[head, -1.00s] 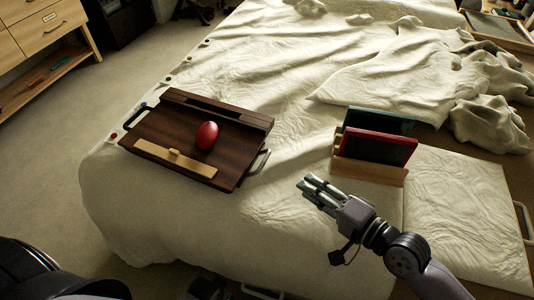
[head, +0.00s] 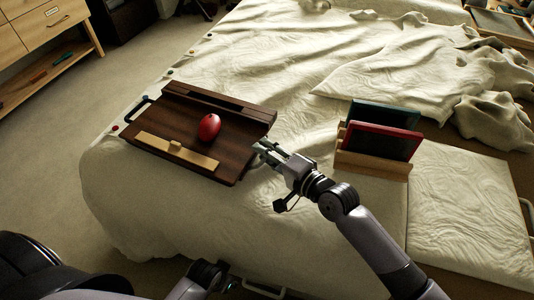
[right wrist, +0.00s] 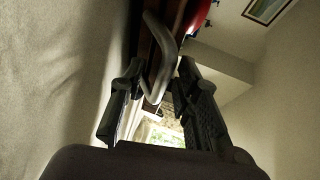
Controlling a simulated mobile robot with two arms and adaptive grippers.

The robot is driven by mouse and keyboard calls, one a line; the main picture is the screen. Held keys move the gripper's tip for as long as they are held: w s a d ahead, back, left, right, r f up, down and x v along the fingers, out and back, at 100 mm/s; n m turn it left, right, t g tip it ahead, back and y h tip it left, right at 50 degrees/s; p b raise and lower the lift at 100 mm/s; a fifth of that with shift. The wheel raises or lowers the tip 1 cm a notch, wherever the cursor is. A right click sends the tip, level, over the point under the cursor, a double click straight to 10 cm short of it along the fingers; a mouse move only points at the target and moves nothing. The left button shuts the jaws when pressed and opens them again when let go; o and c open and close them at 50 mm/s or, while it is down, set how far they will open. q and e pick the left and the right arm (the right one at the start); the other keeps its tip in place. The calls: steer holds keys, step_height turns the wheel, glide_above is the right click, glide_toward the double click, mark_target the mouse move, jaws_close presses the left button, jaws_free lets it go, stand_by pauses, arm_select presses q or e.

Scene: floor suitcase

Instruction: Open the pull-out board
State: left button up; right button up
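A dark wooden tray (head: 150,122) lies on the bed with a red egg-shaped object (head: 209,127) on it. My right gripper (head: 262,148) is at the tray's right side. In the right wrist view the tray's grey loop handle (right wrist: 160,55) reaches between the two fingers (right wrist: 158,85), which stand apart. My left gripper (head: 230,285) is low at the bed's front side, partly cut off, its fingers too small to read. A pale handle (head: 262,291) shows at the bottom edge near it. I cannot tell which part is the pull-out board.
A wooden rack (head: 372,167) with a red-framed panel (head: 380,141) and a green one (head: 385,115) stands right of my right gripper. A quilted flat section (head: 465,210) with a side handle (head: 528,220) lies at the right. Rumpled cloth covers the bed's far right.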

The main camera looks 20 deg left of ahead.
steer(key=shift+c, duration=0.5)
jaws_close()
stand_by(0.4)
